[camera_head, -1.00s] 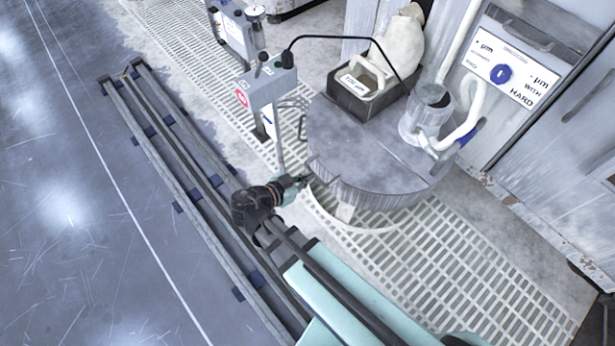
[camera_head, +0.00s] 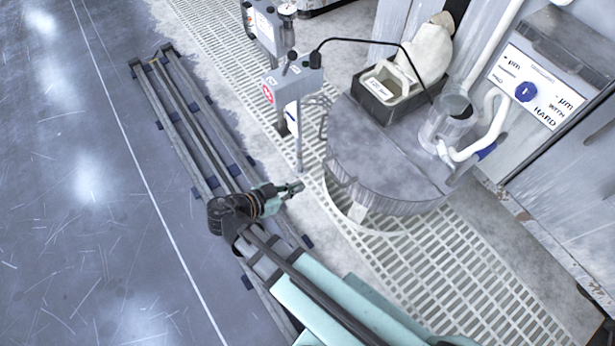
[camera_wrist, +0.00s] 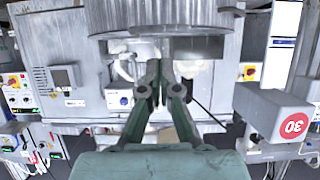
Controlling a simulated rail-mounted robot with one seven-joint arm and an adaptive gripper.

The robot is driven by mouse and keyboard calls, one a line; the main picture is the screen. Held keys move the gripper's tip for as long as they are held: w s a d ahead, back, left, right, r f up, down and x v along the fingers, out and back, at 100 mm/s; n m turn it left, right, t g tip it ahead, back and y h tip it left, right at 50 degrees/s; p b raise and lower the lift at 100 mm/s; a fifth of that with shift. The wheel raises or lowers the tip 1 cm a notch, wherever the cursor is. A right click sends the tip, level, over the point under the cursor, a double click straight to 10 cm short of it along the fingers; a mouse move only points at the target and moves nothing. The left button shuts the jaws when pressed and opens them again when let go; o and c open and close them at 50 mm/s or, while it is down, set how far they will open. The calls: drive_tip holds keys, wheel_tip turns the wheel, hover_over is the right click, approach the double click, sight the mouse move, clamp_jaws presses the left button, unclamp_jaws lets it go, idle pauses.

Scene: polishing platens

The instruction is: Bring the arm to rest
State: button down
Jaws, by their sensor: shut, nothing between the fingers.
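My gripper (camera_head: 296,187) is at the end of my arm, over the edge of the grating left of the round grey platen (camera_head: 385,150). Its fingers are together and hold nothing. It is apart from the platen's rim. In the wrist view my gripper (camera_wrist: 164,68) points ahead with its two fingers close together, and the grey drum-like rim of the platen (camera_wrist: 160,18) shows at the top.
A grey control post (camera_head: 293,80) with a red mark stands behind my gripper, left of the platen. The floor (camera_head: 100,200) left of the rail (camera_head: 190,130) is clear.

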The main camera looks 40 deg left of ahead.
drive_tip(key=w+d+f+n+g+h, duration=0.2)
drive_tip(key=d+f+n+g, duration=0.15)
drive_tip(key=d, duration=0.55)
drive_tip(key=w+d+f+n+g+h, duration=0.25)
drive_tip(key=d+g, duration=0.25)
drive_tip(key=d, duration=0.3)
drive_tip(key=w+d+f+n+g+h, duration=0.1)
drive_tip(key=d+f+n+g+h, duration=0.2)
drive_tip(key=d, duration=0.6)
drive_tip(key=s+d+f+m+g+y, duration=0.2)
drive_tip(key=d+m+g+y, duration=0.3)
drive_tip(key=d, duration=0.8)
drive_tip(key=s+d+f+m+g+y, duration=0.1)
drive_tip(key=d+m+g+y, duration=0.15)
drive_tip(key=d+g, duration=0.75)
drive_tip(key=s+a+r+n+t+y+p, duration=0.1)
drive_tip(key=s+r+t+p, duration=0.2)
drive_tip(key=p, duration=1.1)
drive_tip(key=s+a+r+t+y+p, duration=0.1)
drive_tip(key=s+r+t+y+p, duration=0.1)
drive_tip(key=r+p, duration=0.7)
drive_tip(key=s+t+p, duration=0.1)
drive_tip(key=t+p, duration=0.1)
drive_tip(key=p, duration=0.4)
drive_tip(key=shift+s+a+n, duration=0.2)
drive_tip(key=shift+s+n, duration=0.15)
drive_tip(key=shift+s, duration=0.05)
